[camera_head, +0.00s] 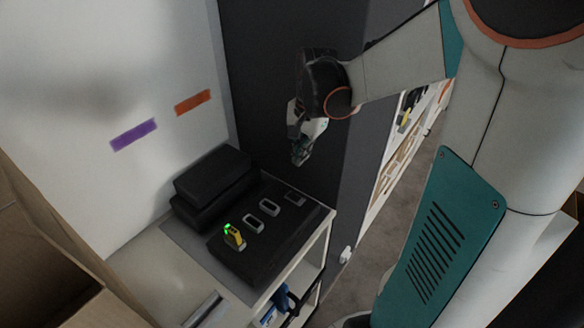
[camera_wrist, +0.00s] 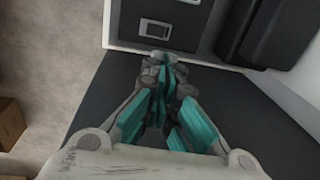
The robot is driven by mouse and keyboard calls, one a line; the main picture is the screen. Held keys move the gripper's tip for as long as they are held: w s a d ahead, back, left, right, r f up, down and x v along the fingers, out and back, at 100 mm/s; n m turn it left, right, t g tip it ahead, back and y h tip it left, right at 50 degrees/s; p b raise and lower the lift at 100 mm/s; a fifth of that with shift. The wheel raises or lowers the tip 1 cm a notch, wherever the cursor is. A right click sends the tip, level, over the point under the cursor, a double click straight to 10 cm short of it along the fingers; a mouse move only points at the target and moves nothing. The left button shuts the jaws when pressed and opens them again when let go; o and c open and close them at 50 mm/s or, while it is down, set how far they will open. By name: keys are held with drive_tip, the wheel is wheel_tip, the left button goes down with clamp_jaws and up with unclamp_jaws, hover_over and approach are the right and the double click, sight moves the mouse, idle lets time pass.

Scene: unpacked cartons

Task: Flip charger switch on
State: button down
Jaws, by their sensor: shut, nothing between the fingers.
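The black charger (camera_head: 265,232) lies on a grey mat on a light-topped shelf unit. Several pale-rimmed openings run along its top. A yellow device with a green light (camera_head: 235,237) stands in the opening at the near left end. A dark square in a pale frame (camera_head: 295,198), perhaps the switch, is at the far right end; it also shows in the wrist view (camera_wrist: 155,30), but its on or off position cannot be told. My gripper (camera_head: 300,160) is shut and empty, pointing down, above and beyond the charger's far right end, apart from it.
Black stacked cases (camera_head: 213,180) stand behind the charger by the white wall. A dark panel (camera_head: 270,85) rises behind my gripper. Cardboard boxes (camera_head: 40,250) are at left. Open floor (camera_head: 385,235) shows at right. Purple (camera_head: 134,134) and orange (camera_head: 193,102) strips mark the wall.

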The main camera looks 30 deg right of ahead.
sight(298, 196)
drive_tip(key=f+b, duration=0.1)
drive_tip(key=f, duration=0.3)
drive_tip(key=w+f+b, duration=0.1)
drive_tip(key=f+b, duration=0.1)
drive_tip(key=f, duration=0.3)
drive_tip(key=f+b, duration=0.1)
drive_tip(key=f, duration=0.3)
drive_tip(key=shift+w+a+f, duration=0.25)
drive_tip(key=shift+a, duration=0.05)
drive_tip(key=shift+w+f+b, duration=0.15)
drive_tip(key=shift+f+b, duration=0.25)
drive_tip(key=shift+b, duration=0.15)
drive_tip(key=shift+r, duration=0.1)
drive_tip(key=shift+s, duration=0.2)
drive_tip(key=shift+s+d+r, duration=0.15)
drive_tip(key=shift+s+d, duration=0.1)
drive_tip(key=shift+s, duration=0.3)
drive_tip(key=shift+r, duration=0.1)
wheel_tip(298, 196, up, 14)
drive_tip(key=w+p, duration=0.1)
drive_tip(key=p, duration=0.5)
drive_tip(key=shift+w+a, duration=0.25)
drive_tip(key=shift+a, duration=0.05)
